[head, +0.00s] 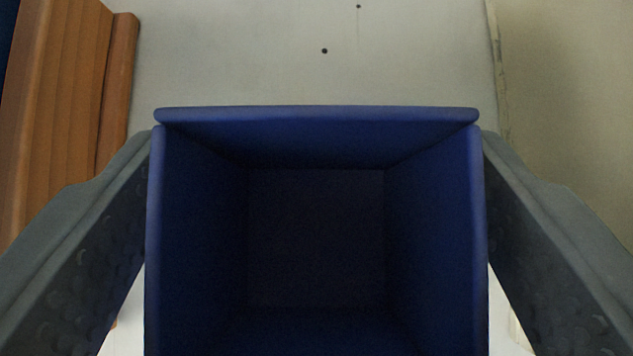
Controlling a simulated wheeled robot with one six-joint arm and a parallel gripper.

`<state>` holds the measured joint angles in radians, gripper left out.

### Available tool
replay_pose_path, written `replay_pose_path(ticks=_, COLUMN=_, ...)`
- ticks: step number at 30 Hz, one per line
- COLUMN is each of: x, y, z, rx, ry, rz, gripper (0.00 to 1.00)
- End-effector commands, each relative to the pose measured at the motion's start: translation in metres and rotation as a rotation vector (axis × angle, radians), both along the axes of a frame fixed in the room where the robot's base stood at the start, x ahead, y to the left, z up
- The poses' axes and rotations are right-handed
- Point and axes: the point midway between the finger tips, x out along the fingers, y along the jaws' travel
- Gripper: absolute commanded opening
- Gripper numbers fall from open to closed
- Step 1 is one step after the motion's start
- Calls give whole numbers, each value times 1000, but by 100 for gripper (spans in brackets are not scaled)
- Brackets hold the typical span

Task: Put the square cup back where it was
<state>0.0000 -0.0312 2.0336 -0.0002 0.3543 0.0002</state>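The square cup (316,137) is dark blue with a thin rim. It fills the lower middle of the head view, and I look down into its open top. Its inside looks empty, though the bottom is dark. My gripper (316,150) has one grey finger on the left side of the cup and one on the right. Both fingers press against the cup's outer walls, so it is shut on the cup. The cup's near rim and underside are out of view.
A pale surface (240,55) with small dark holes lies beyond the cup. A brown wooden piece (65,110) stands at the left. A beige surface (570,80) lies at the right, past a worn edge (497,60).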

Motion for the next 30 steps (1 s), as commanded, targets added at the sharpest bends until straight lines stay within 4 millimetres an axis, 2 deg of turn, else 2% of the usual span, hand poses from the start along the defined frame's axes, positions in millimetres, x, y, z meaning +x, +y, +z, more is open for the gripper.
replay_pose_path(ticks=5, x=-14, y=0, z=15, rx=0, ry=-4, rz=0, gripper=76)
replay_pose_path(ticks=18, x=-66, y=0, z=67, rx=0, ry=-3, rz=0, gripper=76)
replay_pose_path(ticks=24, x=-80, y=0, z=81, rx=0, ry=-2, rz=0, gripper=76)
replay_pose_path(ticks=30, x=-84, y=0, z=84, rx=0, ry=-1, rz=0, gripper=76)
